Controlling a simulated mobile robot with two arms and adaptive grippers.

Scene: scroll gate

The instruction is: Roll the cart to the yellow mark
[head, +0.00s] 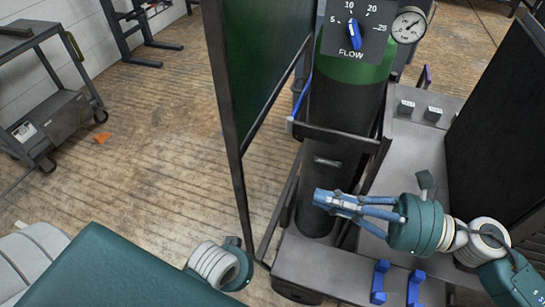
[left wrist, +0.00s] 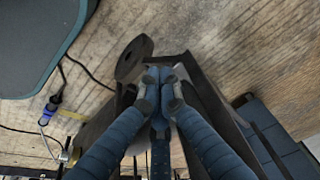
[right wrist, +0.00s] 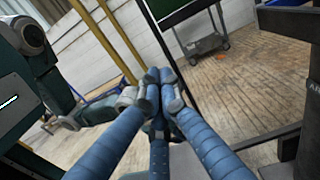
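A wheeled grey cart (head: 325,262) stands close in front of me and carries a dark gas cylinder (head: 345,110) with a green top and a flow dial. I cannot tell whether this or the dark cart at left is the task's cart. My right gripper (head: 325,198) is in front of the cylinder's lower part, its fingers together and apparently empty; it also shows in the right wrist view (right wrist: 162,80). My left gripper (left wrist: 160,80) has its fingers together beside a dark frame (left wrist: 205,100). It is hidden in the head view.
A dark wheeled cart (head: 55,115) stands by the left wall, with an orange scrap (head: 102,137) near it. A dark green framed screen (head: 255,70) stands left of the cylinder. Yellow posts (right wrist: 105,40) show in the right wrist view. The wooden floor (head: 150,150) at left is mostly open.

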